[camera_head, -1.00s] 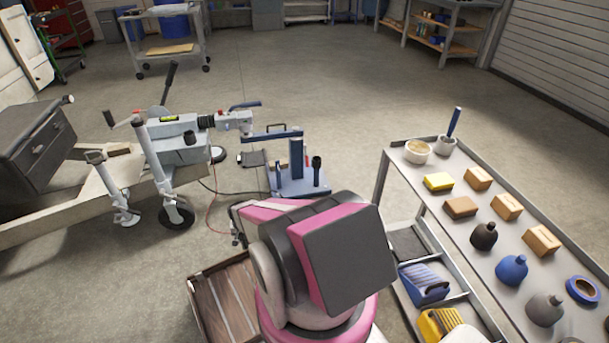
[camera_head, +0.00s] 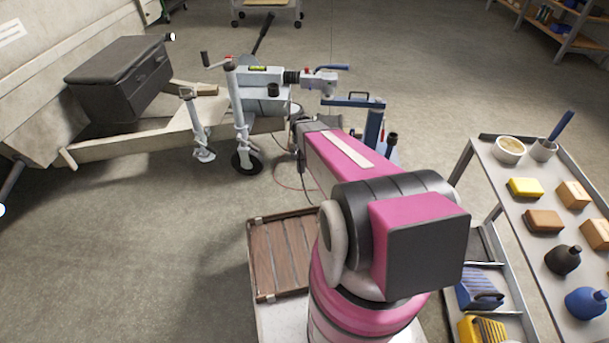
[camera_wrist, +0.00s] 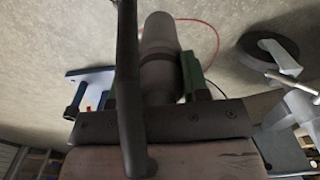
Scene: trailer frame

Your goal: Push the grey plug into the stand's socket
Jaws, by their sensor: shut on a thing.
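In the wrist view my gripper (camera_wrist: 155,90) is shut on the grey plug (camera_wrist: 160,45), a thick grey cylinder between its green fingers. A dark cable crosses in front of the plug. The blue stand (camera_head: 373,128) is beyond my arm in the head view, partly hidden by it. Part of the blue stand (camera_wrist: 88,82) shows to the left of the plug in the wrist view, apart from it. I cannot make out the socket opening. My arm hides the gripper and plug in the head view.
The trailer coupling (camera_head: 318,80) and jockey wheel (camera_head: 248,160) are left of the stand. A red cable (camera_wrist: 205,30) lies on the floor. A wooden crate (camera_head: 280,255) is left of my arm. A loaded cart (camera_head: 497,165) is at the right. Open floor lies behind.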

